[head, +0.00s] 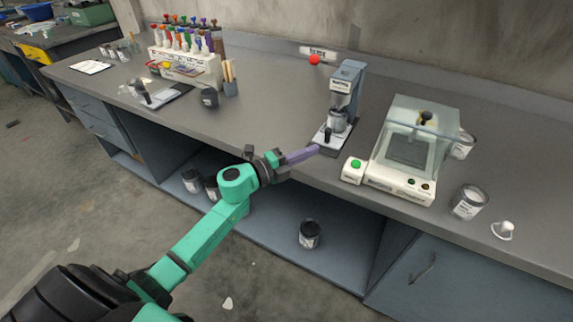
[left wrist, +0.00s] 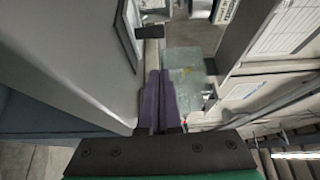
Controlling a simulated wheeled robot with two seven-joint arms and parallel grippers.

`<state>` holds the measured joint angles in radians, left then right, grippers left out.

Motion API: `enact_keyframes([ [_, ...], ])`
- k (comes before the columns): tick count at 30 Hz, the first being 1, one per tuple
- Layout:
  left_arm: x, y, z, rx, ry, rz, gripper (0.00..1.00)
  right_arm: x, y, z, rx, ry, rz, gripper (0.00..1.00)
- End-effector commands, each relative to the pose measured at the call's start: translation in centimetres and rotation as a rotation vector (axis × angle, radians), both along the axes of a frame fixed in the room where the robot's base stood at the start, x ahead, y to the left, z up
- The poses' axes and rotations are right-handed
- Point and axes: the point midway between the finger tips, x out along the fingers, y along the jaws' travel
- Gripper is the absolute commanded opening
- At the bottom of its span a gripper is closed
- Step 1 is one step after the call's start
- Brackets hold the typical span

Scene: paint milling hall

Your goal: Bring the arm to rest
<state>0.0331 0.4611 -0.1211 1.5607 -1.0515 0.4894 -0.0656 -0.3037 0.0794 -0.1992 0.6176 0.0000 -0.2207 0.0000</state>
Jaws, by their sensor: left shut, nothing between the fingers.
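My left arm (head: 205,232), green and black, reaches from the lower left of the head view up to the front edge of the bench. My left gripper (head: 316,150) has purple fingers that lie together with nothing between them. Its tips are close to the base of the small grey stand mixer (head: 345,80) at the bench edge; I cannot tell whether they touch. In the left wrist view the closed fingers (left wrist: 159,85) point away from the camera along the bench. My right gripper is not in view.
The grey bench (head: 270,105) carries a glass-covered white balance (head: 408,150), a jar (head: 468,201) and a white scoop-like item (head: 503,230) at right. A rack of colourful bottles (head: 186,66) stands at back left. Dark-lidded jars (head: 310,234) sit on the lower shelf. The bench's middle is clear.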

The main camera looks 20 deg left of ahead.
Motion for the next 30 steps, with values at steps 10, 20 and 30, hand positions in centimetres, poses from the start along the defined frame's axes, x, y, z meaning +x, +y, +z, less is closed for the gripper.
enact_keyframes([
  [10,-5.3,3.4,-0.2,0.001,0.002,-0.002,0.00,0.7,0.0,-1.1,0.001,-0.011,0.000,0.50],
  [20,-5.2,4.5,0.7,-0.078,0.009,0.088,0.00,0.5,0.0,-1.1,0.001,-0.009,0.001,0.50],
  [30,-9.3,12.8,-6.6,-0.746,0.511,0.893,0.00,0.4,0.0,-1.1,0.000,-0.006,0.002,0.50],
])
